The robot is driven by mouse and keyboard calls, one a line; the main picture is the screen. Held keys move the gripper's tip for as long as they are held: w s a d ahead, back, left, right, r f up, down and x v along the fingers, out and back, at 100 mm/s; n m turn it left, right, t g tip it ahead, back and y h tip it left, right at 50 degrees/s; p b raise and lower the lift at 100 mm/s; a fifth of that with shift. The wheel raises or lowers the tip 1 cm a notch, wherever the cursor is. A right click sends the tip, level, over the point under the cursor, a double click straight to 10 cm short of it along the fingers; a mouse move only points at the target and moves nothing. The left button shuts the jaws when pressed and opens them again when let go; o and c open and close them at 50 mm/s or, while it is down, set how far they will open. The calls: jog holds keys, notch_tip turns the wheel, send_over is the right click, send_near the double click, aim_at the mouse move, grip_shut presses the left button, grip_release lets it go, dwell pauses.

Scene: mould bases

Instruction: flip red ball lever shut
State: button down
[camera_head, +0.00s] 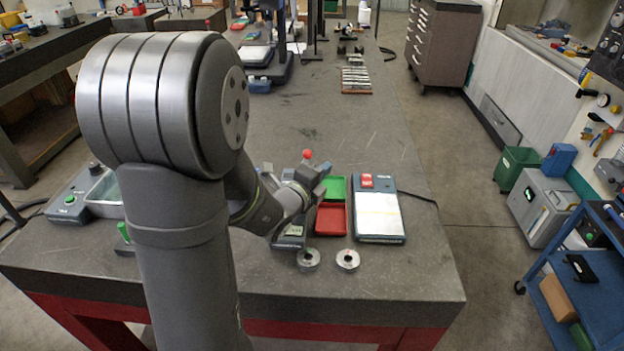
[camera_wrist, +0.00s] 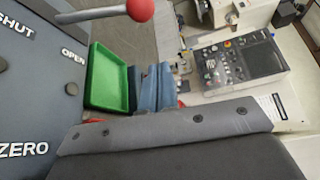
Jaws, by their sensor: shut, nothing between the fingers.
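The red ball (camera_head: 307,154) of the lever stands just above and beside my gripper (camera_head: 316,181) in the head view. In the wrist view the red ball (camera_wrist: 140,9) is at the top edge, on a grey rod (camera_wrist: 92,13) that reaches left to a dark panel (camera_wrist: 35,95). The panel carries the words SHUT, OPEN and ZERO. The rod's base is out of frame, so I cannot tell which word the lever points to. My gripper is shut and empty; its grey body (camera_wrist: 170,135) fills the bottom of the wrist view, apart from the ball there.
A green tray (camera_head: 335,181) and a red tray (camera_head: 331,219) lie right of my gripper. Two metal rings (camera_head: 308,259) (camera_head: 347,260) lie in front. The right part of the bench (camera_head: 425,270) is clear.

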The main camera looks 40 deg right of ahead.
aim_at(308, 155)
jog(key=shift+x, duration=1.15)
jog(key=shift+w+a+r, duration=0.1)
jog(key=shift+w+a, duration=0.1)
jog(key=shift+w, duration=0.3)
jog(key=shift+w+a+r, duration=0.1)
jog(key=shift+w+a, duration=0.15)
jog(key=shift+w, duration=0.2)
jog(key=shift+w+a+r, duration=0.15)
jog(key=shift+w+a, duration=0.35)
jog(key=shift+w, duration=0.2)
jog(key=shift+w+a+r+n+h, duration=0.3)
jog(key=shift+n+h, duration=0.1)
jog(key=shift+n, duration=0.1)
jog(key=shift+w+a+r+n+h, duration=0.1)
jog(key=shift+w+a+n+h, duration=0.3)
jog(key=shift+n, duration=0.3)
jog(key=w+n, duration=0.1)
jog(key=a+n+t+h, duration=0.1)
jog(key=n, duration=0.1)
jog(key=shift+w+a+r, duration=0.2)
jog(key=shift+w+a, duration=0.95)
